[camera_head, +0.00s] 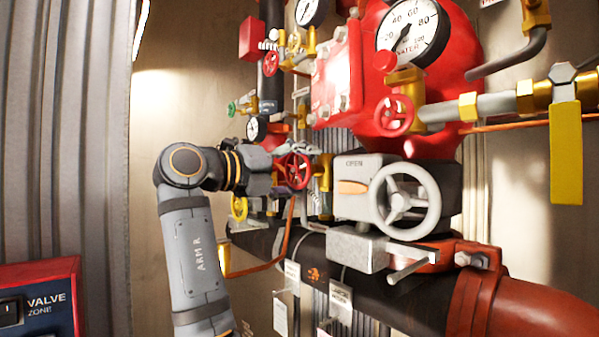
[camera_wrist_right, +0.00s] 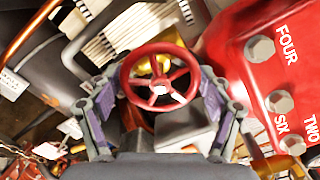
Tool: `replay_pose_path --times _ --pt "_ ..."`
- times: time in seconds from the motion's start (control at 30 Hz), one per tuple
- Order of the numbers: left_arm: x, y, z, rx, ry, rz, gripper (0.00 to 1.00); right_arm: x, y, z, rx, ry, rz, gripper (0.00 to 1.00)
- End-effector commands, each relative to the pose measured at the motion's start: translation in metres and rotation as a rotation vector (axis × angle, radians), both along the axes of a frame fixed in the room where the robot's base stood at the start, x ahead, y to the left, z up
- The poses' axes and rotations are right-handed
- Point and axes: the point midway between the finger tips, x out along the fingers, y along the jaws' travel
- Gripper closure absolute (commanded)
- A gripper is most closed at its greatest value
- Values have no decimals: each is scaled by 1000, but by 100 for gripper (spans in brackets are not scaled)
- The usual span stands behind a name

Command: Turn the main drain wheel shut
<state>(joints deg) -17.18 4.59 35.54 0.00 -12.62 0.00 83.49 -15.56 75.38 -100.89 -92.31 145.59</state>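A red spoked handwheel (camera_head: 294,170) sits at my right gripper, left of the grey valve actuator; no readable label marks it as the main drain wheel. In the right wrist view the same red wheel (camera_wrist_right: 160,82) is centred between the two fingers. My right gripper (camera_head: 280,168) reaches it from the left. In the wrist view the gripper (camera_wrist_right: 160,95) has its fingers spread wide, one on each side of the rim, very close to it. Firm contact cannot be made out. My left gripper is out of view.
A grey actuator with a pale handwheel (camera_head: 408,201) stands right of the red wheel. A large red valve body (camera_head: 440,120) with gauges is above it.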

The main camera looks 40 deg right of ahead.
Motion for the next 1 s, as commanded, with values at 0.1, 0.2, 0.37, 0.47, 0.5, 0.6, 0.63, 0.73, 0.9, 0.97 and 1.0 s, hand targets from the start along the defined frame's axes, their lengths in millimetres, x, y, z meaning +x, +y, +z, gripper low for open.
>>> replay_pose_path --times 0.1,0.2,0.37,0.47,0.5,0.6,0.63,0.73,0.9,0.97,1.0 --pt "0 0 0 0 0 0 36 0 0 0 0 1 0 6" --pt "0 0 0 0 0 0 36 0 0 0 0 2 0 6" --pt "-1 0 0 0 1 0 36 0 0 0 0 2 0 6" --pt "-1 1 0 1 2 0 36 0 0 0 0 3 0 6" --pt "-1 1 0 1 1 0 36 0 0 0 0 3 0 6" --pt "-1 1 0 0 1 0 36 0 0 0 0 4 0 6" --pt "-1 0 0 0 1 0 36 0 0 0 -1 9 0 6" --pt "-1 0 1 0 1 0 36 0 0 0 -5 58 0 6" --pt "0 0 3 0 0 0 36 0 0 2 -23 299 0 6" --pt "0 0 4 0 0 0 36 0 0 3 -32 412 0 6" --pt "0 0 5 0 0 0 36 0 0 3 -38 486 0 6"
